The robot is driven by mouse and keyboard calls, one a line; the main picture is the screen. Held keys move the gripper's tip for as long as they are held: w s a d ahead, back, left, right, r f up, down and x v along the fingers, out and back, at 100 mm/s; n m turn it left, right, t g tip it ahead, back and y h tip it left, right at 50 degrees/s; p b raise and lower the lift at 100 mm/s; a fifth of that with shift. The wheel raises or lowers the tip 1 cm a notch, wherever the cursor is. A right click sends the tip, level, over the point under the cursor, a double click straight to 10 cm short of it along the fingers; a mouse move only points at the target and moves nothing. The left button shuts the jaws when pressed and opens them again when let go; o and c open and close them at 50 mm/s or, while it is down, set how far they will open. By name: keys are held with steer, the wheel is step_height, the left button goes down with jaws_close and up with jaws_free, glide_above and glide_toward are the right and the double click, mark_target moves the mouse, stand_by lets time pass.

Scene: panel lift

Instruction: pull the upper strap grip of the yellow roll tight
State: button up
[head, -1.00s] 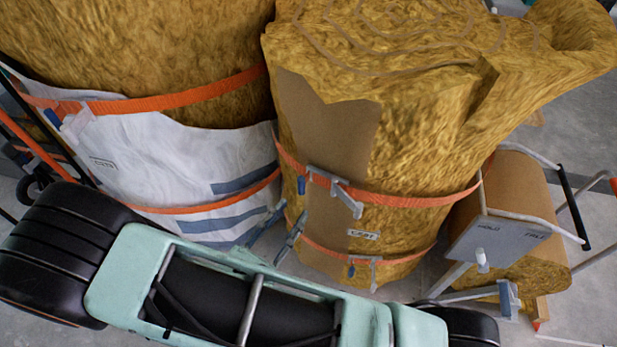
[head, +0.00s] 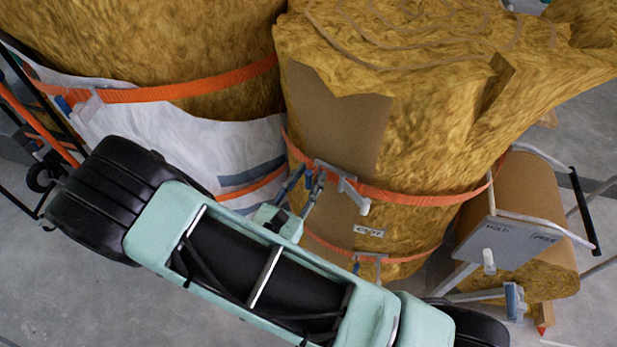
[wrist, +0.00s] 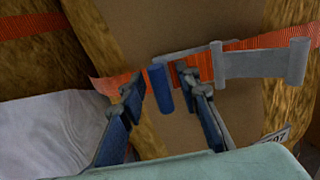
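The yellow roll (head: 430,130) stands upright in the middle of the head view, with a brown paper sheet (head: 335,115) on its front. An orange upper strap (head: 420,198) runs around it, with a grey metal buckle (head: 345,186). The strap grip is a short blue cylinder (wrist: 160,88) at the strap's loose end, left of the buckle (wrist: 262,64) in the wrist view. My gripper (wrist: 160,80) is open, one finger on each side of the blue grip, with gaps visible.
A lower strap with its own buckle (head: 370,259) circles the roll below. A larger roll in white wrap (head: 180,140) stands close on the left. A trolley with a grey sign plate (head: 500,245) and a brown roll stands on the right.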

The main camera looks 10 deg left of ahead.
steer(key=shift+c, duration=0.2)
jaws_close()
steer(key=a+v, duration=0.1)
steer(key=v, duration=1)
steer(key=shift+f, duration=0.1)
jaws_free()
steer(key=shift+a, duration=0.1)
steer(key=shift+o, duration=0.2)
